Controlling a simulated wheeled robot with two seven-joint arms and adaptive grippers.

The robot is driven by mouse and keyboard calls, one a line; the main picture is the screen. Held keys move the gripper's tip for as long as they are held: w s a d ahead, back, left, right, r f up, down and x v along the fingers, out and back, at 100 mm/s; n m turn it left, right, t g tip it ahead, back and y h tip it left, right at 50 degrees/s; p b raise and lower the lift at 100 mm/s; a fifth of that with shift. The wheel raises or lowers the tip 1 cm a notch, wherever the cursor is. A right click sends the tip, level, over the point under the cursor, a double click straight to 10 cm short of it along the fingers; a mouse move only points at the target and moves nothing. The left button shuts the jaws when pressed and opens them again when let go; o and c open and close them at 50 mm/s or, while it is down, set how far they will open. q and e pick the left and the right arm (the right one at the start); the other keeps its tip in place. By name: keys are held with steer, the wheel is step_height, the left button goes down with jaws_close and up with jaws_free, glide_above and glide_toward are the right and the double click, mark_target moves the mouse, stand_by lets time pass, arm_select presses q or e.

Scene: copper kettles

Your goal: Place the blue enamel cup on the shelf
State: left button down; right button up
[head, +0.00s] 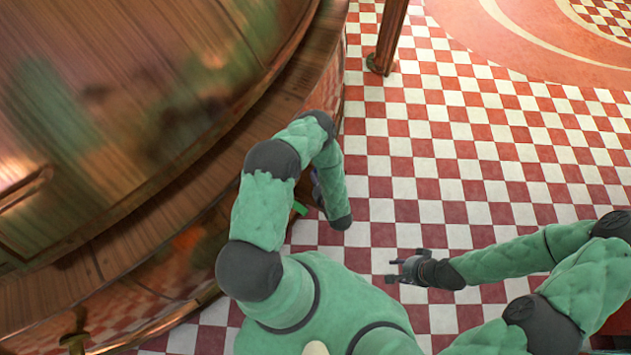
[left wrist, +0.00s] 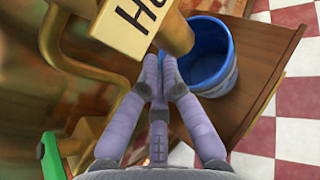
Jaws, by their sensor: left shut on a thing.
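The blue enamel cup (left wrist: 212,62) is in the left wrist view, upright with its mouth towards the camera, over a brown wooden shelf board (left wrist: 265,45). I cannot tell whether its base touches the board. My left gripper (left wrist: 161,68) has its purple fingers closed together at the cup's left rim; the fingers hide the place of contact. In the head view my left gripper (head: 316,183) is mostly hidden by my arm, and the cup is not visible. My right gripper (head: 393,270) is open and empty above the tiled floor.
A brass spout (left wrist: 174,32) with a lettered plate (left wrist: 130,30) overhangs the cup's left side. Brass pipes and a green handle (left wrist: 51,157) are close on the left. A large copper kettle (head: 120,110) fills the head view's left; the checkered floor (head: 450,150) is open to the right.

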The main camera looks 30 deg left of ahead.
arm_select(q)
steer(key=shift+s+d+f, duration=0.1)
steer(key=shift+d+f, duration=0.05)
steer(key=shift+f, duration=0.45)
steer(key=shift+r, duration=0.1)
steer(key=c, duration=1.4)
jaws_free()
steer(key=shift+s+d+r, duration=0.15)
steer(key=shift+d+r, duration=0.05)
steer(key=shift+d, duration=0.05)
steer(key=shift+p+v, duration=2.05)
steer(key=shift+v, duration=3.65)
